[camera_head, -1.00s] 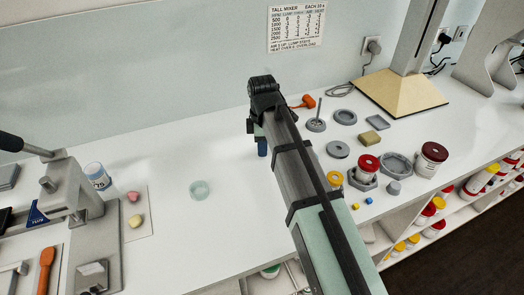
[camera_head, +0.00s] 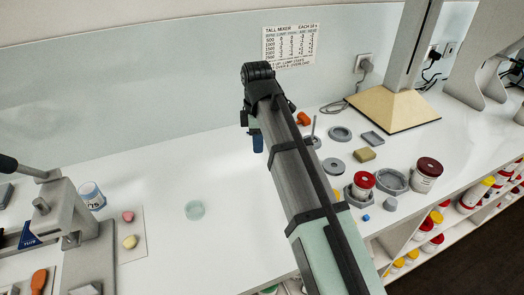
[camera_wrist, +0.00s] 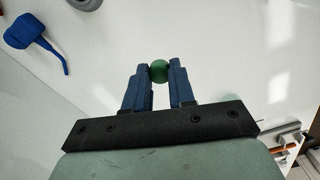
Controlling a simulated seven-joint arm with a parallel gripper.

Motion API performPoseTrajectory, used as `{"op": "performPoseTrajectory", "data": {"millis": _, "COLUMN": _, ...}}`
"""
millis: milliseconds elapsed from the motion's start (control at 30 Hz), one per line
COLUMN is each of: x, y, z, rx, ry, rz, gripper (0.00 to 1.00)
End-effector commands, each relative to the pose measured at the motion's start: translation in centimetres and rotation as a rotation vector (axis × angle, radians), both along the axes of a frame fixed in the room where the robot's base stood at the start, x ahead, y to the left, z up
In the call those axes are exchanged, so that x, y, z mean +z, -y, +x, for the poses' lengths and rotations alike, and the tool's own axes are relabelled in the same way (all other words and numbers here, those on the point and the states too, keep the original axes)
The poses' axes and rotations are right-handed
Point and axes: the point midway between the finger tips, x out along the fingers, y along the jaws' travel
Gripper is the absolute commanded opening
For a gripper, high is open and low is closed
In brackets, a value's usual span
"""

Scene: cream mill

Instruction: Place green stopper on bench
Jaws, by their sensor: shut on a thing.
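The green stopper (camera_wrist: 159,71) shows in the wrist view as a small round green thing between the blue fingertips of my gripper (camera_wrist: 159,75). The gripper is shut on it. In the head view my gripper (camera_head: 257,142) shows only as a blue finger below the wrist, over the white bench (camera_head: 165,175); the stopper is hidden there by my arm. I cannot tell the exact height of the stopper above the bench.
A metal press (camera_head: 75,215) stands at left beside a white jar (camera_head: 92,196). Grey rings, red-lidded jars (camera_head: 427,175) and small blocks crowd the right. A blue scoop-like thing (camera_wrist: 32,36) shows in the wrist view.

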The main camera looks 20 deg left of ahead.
Motion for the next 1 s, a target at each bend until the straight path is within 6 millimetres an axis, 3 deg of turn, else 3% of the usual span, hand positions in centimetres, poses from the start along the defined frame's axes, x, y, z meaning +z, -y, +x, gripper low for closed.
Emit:
{"op": "performPoseTrajectory", "data": {"millis": 233, "x": 1.0, "y": 0.2, "z": 0.2, "rx": -0.005, "ry": 0.001, "rz": 0.0, "gripper": 0.0}}
{"op": "performPoseTrajectory", "data": {"millis": 367, "x": 1.0, "y": 1.5, "z": 1.2, "rx": -0.028, "ry": 0.0, "rz": 0.0, "gripper": 0.0}}
{"op": "performPoseTrajectory", "data": {"millis": 567, "x": 0.9, "y": 6.0, "z": 4.4, "rx": -0.109, "ry": -0.001, "rz": 0.0, "gripper": 0.0}}
{"op": "performPoseTrajectory", "data": {"millis": 1000, "x": 0.6, "y": 18.1, "z": 11.3, "rx": -0.315, "ry": -0.007, "rz": -0.004, "gripper": 0.0}}
